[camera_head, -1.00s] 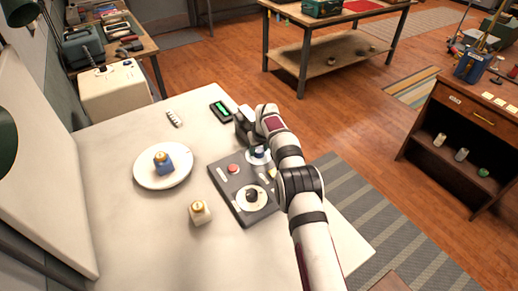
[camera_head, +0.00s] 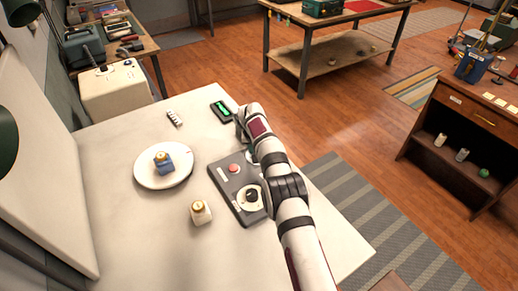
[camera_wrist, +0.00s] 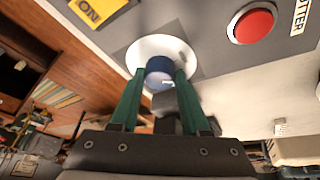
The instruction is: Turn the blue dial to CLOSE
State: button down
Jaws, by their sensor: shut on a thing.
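The blue dial (camera_wrist: 160,67) stands on a round white plate (camera_wrist: 160,42) on the grey control panel. My gripper (camera_wrist: 160,77) has its green fingers on either side of the dial and is shut on it. Which mark the dial points to cannot be read, and no CLOSE label is visible. In the head view, the panel (camera_head: 223,182) lies on the white table, and my arm covers the blue dial and most of its plate.

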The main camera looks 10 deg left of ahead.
jog(key=shift+m+h, duration=0.3)
jog(key=shift+m, duration=0.4)
jog(key=shift+c, duration=1.9)
grip_release()
jog(key=shift+r, duration=0.1)
jog(key=v, duration=1.5)
jog(key=shift+r, duration=0.25)
jog(key=shift+d, duration=0.1)
